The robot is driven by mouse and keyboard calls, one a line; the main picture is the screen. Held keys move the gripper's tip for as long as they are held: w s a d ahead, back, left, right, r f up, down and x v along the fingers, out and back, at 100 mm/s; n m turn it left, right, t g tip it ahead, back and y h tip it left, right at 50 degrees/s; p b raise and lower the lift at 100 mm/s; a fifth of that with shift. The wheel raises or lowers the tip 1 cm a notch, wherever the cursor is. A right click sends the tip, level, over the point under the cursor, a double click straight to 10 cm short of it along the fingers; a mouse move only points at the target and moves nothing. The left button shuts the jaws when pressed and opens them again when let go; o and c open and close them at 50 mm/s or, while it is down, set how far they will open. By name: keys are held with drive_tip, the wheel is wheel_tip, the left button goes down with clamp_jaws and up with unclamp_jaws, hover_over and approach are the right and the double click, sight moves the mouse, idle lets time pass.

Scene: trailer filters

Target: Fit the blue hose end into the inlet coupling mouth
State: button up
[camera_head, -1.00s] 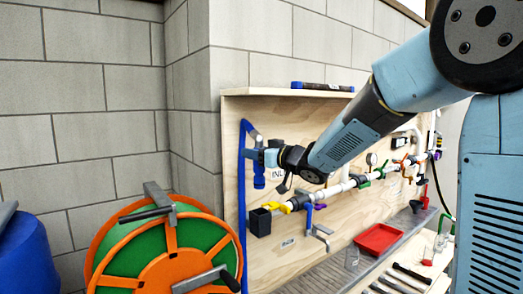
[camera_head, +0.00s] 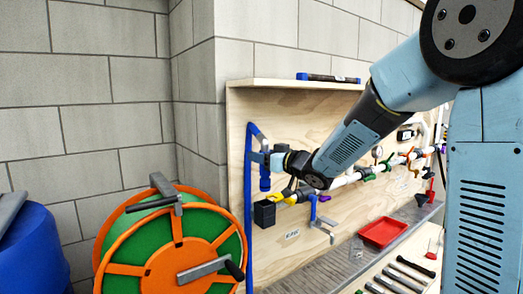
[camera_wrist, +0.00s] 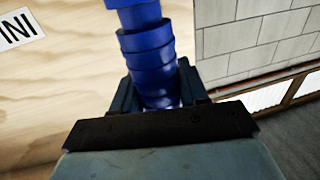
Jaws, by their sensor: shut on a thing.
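The blue hose end (camera_head: 265,178) hangs upright with its tip down in the head view. My gripper (camera_head: 264,158) is shut on it from the right. In the wrist view the ribbed blue hose end (camera_wrist: 148,45) stands between my gripper's fingers (camera_wrist: 160,90). A black square-sided cup (camera_head: 264,214), which looks like the inlet coupling mouth, sits at the left end of the white pipe line. The hose tip is above this cup, with a small gap between them in the picture. Depth alignment is hard to tell. The cup is not visible in the wrist view.
The blue hose (camera_head: 249,230) runs down the board's left edge. A yellow handle (camera_head: 284,194) and a blue bracket (camera_head: 314,208) are close to the cup. An orange and green reel (camera_head: 150,262) stands at left. A red tray (camera_head: 383,232) and tools lie on the bench at right.

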sight(261, 179)
drive_tip(key=shift+f, duration=0.95)
drive_tip(key=shift+s+f, duration=0.1)
drive_tip(key=shift+f, duration=2.75)
idle(1.3)
drive_tip(key=o, duration=1.2)
drive_tip(key=v, duration=1.3)
drive_tip(key=shift+s+d, duration=0.3)
